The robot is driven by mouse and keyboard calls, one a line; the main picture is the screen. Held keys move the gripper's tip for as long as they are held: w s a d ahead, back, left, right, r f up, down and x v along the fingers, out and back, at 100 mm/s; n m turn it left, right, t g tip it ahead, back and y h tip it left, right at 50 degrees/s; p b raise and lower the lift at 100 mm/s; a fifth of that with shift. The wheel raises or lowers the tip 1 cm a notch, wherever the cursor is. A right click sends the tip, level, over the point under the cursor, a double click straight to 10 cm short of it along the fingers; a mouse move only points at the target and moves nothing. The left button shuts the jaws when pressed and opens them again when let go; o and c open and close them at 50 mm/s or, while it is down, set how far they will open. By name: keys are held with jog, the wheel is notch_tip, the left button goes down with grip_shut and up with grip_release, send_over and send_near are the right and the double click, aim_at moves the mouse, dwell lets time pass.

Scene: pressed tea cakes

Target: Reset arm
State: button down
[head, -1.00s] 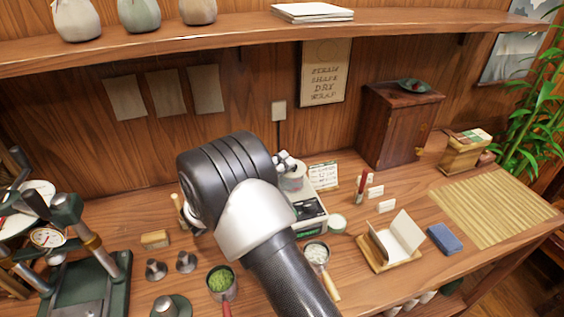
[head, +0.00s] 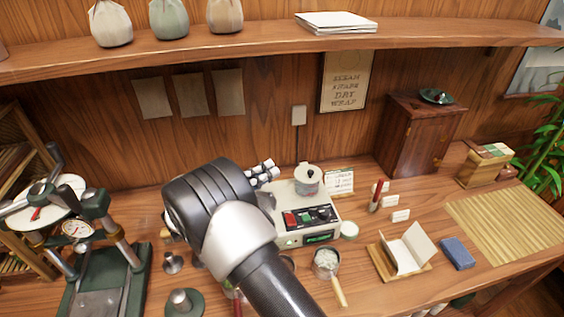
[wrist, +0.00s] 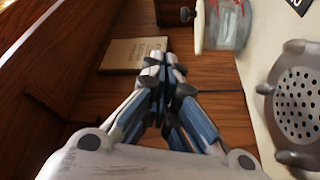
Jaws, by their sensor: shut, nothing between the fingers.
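My gripper (head: 264,172) shows in the head view as small white and black fingers past the dark wrist joint, above the counter beside the white device with buttons (head: 300,218). In the wrist view my gripper (wrist: 165,62) has its blue and grey fingers together with nothing between them. My arm crosses the lower middle of the head view and hides part of the counter.
A green press (head: 105,270) stands at left. A small pot (head: 308,180) sits on the device. A strainer bowl (head: 326,262), an open booklet (head: 405,248), a blue block (head: 457,253) and a bamboo mat (head: 500,225) lie right. A wooden cabinet (head: 415,140) stands behind.

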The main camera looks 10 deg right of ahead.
jog(key=s+d+r+m+g+y, duration=0.1)
jog(key=s+d+r+g+y, duration=0.4)
jog(key=s, duration=0.4)
jog(key=s+d+r+g+y, duration=0.2)
jog(key=s+d+r+y, duration=0.15)
jog(key=s+d, duration=0.4)
jog(key=s+a+t+y, duration=0.2)
jog(key=s+a+y, duration=0.2)
jog(key=s, duration=0.5)
jog(key=s+a+t+y, duration=0.2)
jog(key=s+a+y, duration=0.2)
jog(key=s, duration=0.5)
jog(key=shift+s+a+t+y, duration=0.35)
jog(key=shift+t+y, duration=0.05)
jog(key=shift+y, duration=0.45)
